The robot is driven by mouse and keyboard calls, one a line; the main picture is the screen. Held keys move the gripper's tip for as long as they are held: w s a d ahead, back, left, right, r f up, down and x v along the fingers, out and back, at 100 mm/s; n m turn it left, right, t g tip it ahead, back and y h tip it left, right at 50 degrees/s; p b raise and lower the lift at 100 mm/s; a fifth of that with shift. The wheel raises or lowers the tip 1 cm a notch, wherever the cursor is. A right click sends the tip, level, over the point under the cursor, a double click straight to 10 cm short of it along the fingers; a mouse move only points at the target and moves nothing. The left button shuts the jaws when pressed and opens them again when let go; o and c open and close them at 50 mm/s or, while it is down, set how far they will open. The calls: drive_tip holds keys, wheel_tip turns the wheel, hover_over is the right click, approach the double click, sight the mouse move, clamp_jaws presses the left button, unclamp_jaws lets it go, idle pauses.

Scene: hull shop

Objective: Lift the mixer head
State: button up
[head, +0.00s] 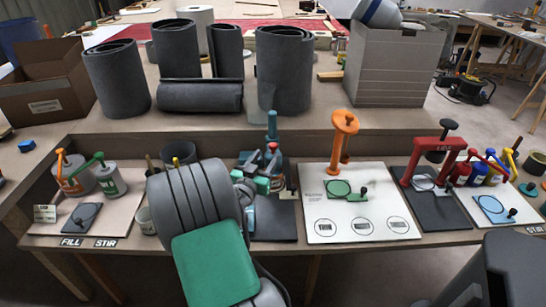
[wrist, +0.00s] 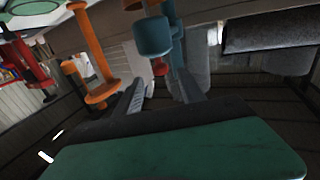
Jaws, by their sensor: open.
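The mixer is a teal stand machine, partly hidden behind my arm in the head view. Its upper teal part (head: 272,125) and a red knob (head: 274,147) show above a dark base plate (head: 272,222). In the wrist view a teal block (wrist: 154,36), which I take to be the mixer head, shows just beyond the fingers. A teal upright stands to its right. My gripper (wrist: 160,95) is open, its two grey fingers apart with nothing clearly between them. Whether a finger touches the mixer cannot be told.
A white board with an orange press (head: 344,125) stands right of the mixer; the orange press also shows in the wrist view (wrist: 90,50). A red arch press (head: 432,160) is farther right. Green- and orange-handled cans (head: 108,180) stand left. Dark rolls (head: 284,70) stand on the shelf behind.

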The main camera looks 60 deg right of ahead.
sight(272, 148)
drive_tip(key=d, duration=0.7)
drive_tip(key=shift+w+r+p, duration=0.15)
drive_tip(key=shift+w+p, duration=0.1)
drive_tip(key=shift+p, duration=0.1)
clamp_jaws()
idle(0.9)
